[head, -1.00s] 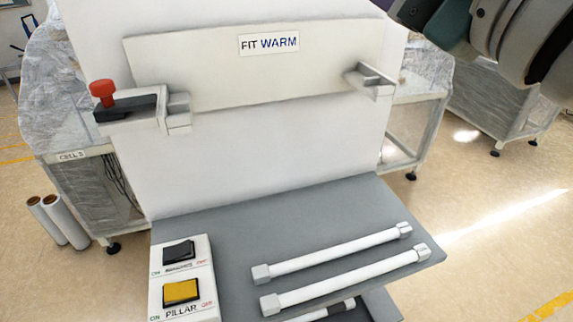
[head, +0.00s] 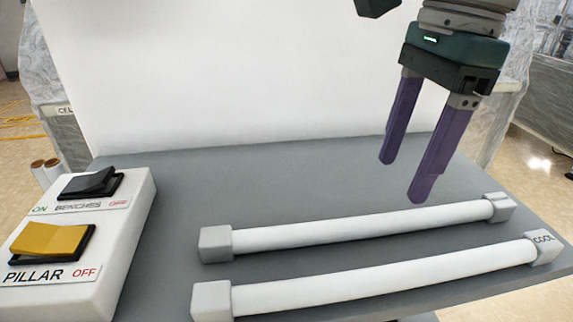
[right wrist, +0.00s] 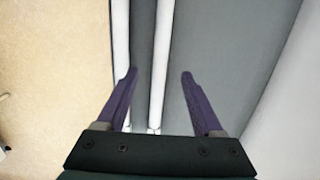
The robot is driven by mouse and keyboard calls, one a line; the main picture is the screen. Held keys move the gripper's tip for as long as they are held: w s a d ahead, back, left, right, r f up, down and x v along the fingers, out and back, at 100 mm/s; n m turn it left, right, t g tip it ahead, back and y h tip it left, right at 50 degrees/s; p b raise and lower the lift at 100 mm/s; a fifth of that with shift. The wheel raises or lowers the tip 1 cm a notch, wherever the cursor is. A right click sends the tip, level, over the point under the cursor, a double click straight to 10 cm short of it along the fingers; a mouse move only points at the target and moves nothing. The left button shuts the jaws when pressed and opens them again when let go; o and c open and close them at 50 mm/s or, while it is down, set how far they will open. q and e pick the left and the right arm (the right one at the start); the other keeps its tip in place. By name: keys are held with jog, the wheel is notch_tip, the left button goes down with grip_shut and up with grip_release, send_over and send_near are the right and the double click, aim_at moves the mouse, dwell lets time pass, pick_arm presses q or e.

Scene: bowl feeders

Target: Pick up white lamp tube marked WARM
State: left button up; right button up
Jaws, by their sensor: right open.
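Two white lamp tubes with grey end caps lie side by side on a grey shelf (head: 250,180). The nearer tube (head: 390,280) reads COOL on its right cap. The farther tube (head: 360,228) has no mark I can read; its right cap is partly turned away. My right gripper (head: 403,180) is open and empty, pointing down above and just behind the farther tube's right half. In the right wrist view, the farther tube (right wrist: 160,60) runs between the two purple fingers (right wrist: 157,80), and the nearer tube (right wrist: 120,40) passes by the left finger. My left gripper is not in view.
A switch box (head: 85,245) with a black switch (head: 90,184) and a yellow switch (head: 50,241) stands at the shelf's left end. A white upright panel (head: 250,80) rises behind the shelf. The shelf between panel and tubes is clear.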

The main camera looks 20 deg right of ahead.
aim_at(376, 218)
jog(key=shift+a+f, duration=0.15)
jog(key=shift+f, duration=0.45)
jog(key=shift+a+f, duration=0.15)
jog(key=shift+f, duration=0.45)
jog(key=f, duration=0.3)
jog(key=a+f, duration=0.1)
jog(key=f, duration=0.1)
jog(key=shift+w+f+p, duration=0.3)
jog(key=shift+f, duration=0.05)
jog(key=shift+c, duration=0.4)
grip_shut()
